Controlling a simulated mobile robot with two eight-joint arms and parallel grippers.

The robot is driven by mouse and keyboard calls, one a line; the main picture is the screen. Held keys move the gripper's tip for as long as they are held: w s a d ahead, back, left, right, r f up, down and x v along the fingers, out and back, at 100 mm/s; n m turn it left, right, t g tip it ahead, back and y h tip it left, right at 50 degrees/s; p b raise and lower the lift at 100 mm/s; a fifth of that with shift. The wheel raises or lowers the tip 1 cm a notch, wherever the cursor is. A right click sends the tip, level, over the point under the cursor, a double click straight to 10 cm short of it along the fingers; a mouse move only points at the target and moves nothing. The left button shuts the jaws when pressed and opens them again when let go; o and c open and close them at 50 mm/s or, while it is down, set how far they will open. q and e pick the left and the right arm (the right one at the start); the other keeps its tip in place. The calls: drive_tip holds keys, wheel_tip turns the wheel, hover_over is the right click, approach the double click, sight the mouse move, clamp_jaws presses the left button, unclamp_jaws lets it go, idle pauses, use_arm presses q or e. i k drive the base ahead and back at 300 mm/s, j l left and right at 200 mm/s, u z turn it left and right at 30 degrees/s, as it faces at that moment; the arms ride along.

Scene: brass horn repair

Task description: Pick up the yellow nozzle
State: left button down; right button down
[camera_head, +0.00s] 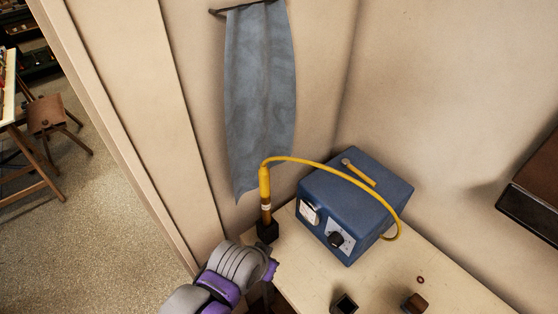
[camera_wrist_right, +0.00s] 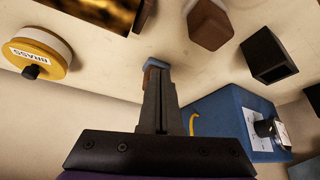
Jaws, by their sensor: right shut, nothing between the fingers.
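The yellow nozzle (camera_head: 265,184) stands nearly upright in a small black holder (camera_head: 267,231) at the bench's left end. A yellow hose (camera_head: 340,171) runs from its top to the blue box (camera_head: 355,210). My left arm (camera_head: 220,280) comes in from the bottom, with its wrist just below the holder. Its fingers are hidden or too dark to read. My right gripper (camera_wrist_right: 157,70) shows in the right wrist view, shut and empty over the bench, beside the blue box (camera_wrist_right: 225,110). The nozzle is not clearly visible there.
A black open cup (camera_head: 345,303) and a brown block (camera_head: 413,302) stand near the bench's front. A small ring (camera_head: 420,280) lies by the block. A grey cloth (camera_head: 258,90) hangs behind the nozzle. A yellow tin marked BRASS (camera_wrist_right: 40,50) shows in the wrist view.

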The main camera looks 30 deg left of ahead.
sight(264, 176)
drive_tip(key=k+z, duration=0.5)
drive_tip(key=k+j+z, duration=0.15)
drive_tip(key=k+j, duration=0.15)
drive_tip(key=k, duration=0.1)
